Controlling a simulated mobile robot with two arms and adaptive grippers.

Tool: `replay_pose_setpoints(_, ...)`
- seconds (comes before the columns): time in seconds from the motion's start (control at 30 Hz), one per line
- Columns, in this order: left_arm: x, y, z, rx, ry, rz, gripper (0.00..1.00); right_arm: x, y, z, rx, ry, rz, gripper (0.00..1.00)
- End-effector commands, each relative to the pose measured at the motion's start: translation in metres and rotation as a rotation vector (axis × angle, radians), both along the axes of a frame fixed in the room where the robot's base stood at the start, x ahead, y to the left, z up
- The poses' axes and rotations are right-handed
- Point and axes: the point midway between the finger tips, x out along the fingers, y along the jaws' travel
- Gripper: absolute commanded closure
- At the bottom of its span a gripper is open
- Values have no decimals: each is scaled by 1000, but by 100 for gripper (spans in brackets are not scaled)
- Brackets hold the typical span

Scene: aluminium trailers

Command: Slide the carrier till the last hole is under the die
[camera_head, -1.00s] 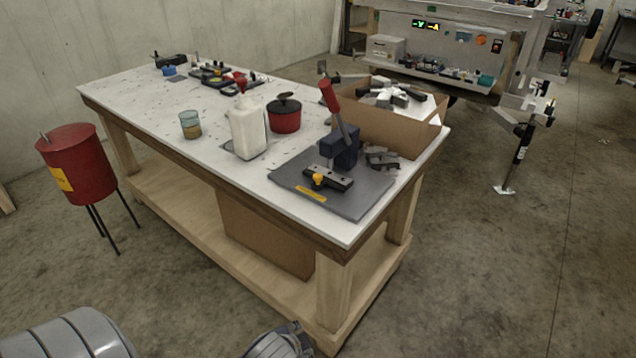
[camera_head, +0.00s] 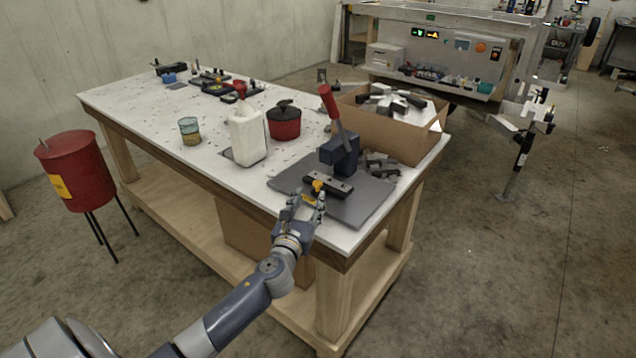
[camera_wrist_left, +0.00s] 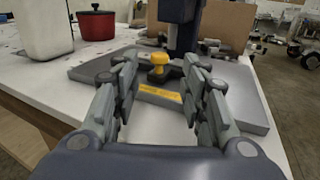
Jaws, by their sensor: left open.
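The press (camera_head: 340,150) is dark blue with a red lever and stands on a grey base plate (camera_head: 362,208) at the near end of the bench. The dark carrier (camera_head: 341,187) lies in front of it, with a yellow knob (camera_head: 318,185). The knob also shows in the left wrist view (camera_wrist_left: 158,60). The holes and the die cannot be made out. My left gripper (camera_head: 308,200) is at the plate's front edge, just short of the knob. In the wrist view its fingers (camera_wrist_left: 158,85) are spread open and empty, with the knob beyond, between them. My right gripper is not in view.
A cardboard box (camera_head: 385,128) of grey parts stands behind the press. Grey pieces (camera_head: 380,165) lie right of it. A white jug (camera_head: 247,135), a red pot (camera_head: 284,122) and a glass (camera_head: 189,131) stand to the left on the workbench (camera_head: 205,172).

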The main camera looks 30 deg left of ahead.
Motion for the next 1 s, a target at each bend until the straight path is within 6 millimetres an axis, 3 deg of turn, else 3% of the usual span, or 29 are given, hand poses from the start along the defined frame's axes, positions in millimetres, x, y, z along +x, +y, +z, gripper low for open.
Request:
replay_pose_setpoints(0.3, 55, 18, -1, -8, -1, 2, 60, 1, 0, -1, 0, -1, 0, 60)
replay_pose_setpoints(0.5, 79, 25, -2, -8, 1, 2, 60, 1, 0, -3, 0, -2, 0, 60)
replay_pose_setpoints(0.97, 89, 29, -1, -8, 2, 1, 60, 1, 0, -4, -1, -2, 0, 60)
replay_pose_setpoints(1.0, 89, 29, -1, -8, 2, 1, 67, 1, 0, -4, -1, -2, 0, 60)
